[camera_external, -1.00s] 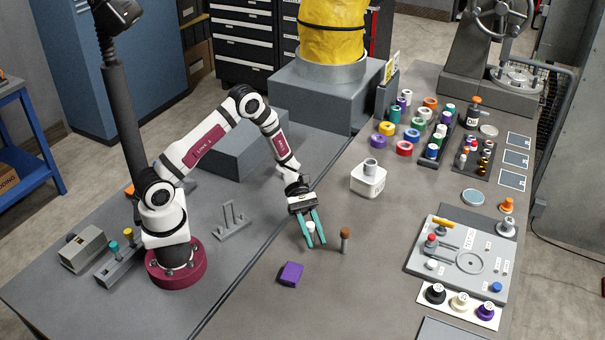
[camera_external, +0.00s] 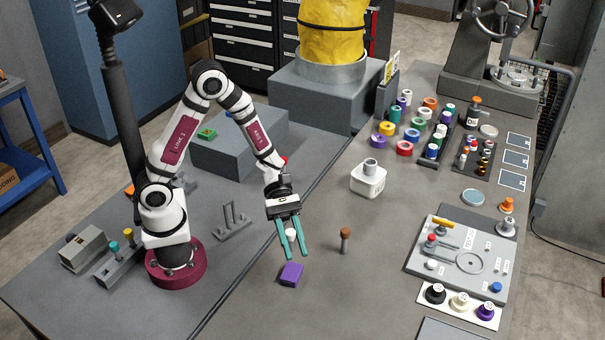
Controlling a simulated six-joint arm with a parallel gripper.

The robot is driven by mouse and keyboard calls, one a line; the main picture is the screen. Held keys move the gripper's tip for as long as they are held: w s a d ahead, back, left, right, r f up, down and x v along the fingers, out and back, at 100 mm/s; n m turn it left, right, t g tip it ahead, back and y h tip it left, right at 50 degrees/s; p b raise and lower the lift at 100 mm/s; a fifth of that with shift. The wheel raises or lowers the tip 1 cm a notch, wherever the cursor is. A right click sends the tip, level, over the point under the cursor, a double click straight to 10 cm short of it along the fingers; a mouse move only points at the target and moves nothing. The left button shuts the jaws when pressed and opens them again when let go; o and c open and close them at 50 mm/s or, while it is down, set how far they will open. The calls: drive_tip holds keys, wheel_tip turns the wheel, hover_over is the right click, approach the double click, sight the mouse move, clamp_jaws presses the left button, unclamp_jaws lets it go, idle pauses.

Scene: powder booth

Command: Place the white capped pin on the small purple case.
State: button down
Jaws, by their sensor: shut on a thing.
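My gripper (camera_external: 294,253) has teal fingers that point down, and it is shut on the white capped pin (camera_external: 291,234). Only the pin's white top shows between the fingers; its lower part is hard to make out. The small purple case (camera_external: 291,274) lies on the grey table just below the fingertips in the picture. The fingertips overlap the case's upper edge in view. I cannot tell the exact height of the pin above the case.
A brown-capped pin (camera_external: 345,240) stands upright to the right of my gripper. A white square jar (camera_external: 369,178) stands further back. A grey stand with prongs (camera_external: 232,222) is to the left. The table right of the purple case is clear.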

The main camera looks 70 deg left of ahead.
wheel_tip(320, 180, down, 8)
drive_tip(key=shift+d, duration=0.1)
drive_tip(key=c, duration=0.6)
unclamp_jaws()
drive_tip(key=shift+f, duration=0.1)
